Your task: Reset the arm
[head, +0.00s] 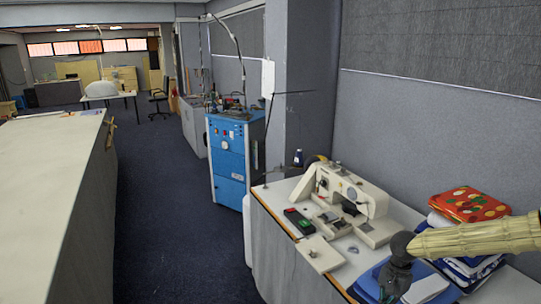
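My arm (475,238) comes in from the right edge as a pale, ridged link. It ends in my dark grey gripper (393,285), which points down at the lower right of the head view. The gripper is in front of the blue and white items on the right-hand worktable. Its fingers are small and dark, so I cannot tell whether they are open or shut. I cannot tell whether it touches anything. No held object is clearly visible.
A cream sewing machine (345,195) stands on the right worktable near my gripper. Folded cloths (468,204) are stacked behind my arm. A blue cabinet (230,160) stands farther back. A long pale table (45,190) runs along the left. The dark floor (170,220) between is clear.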

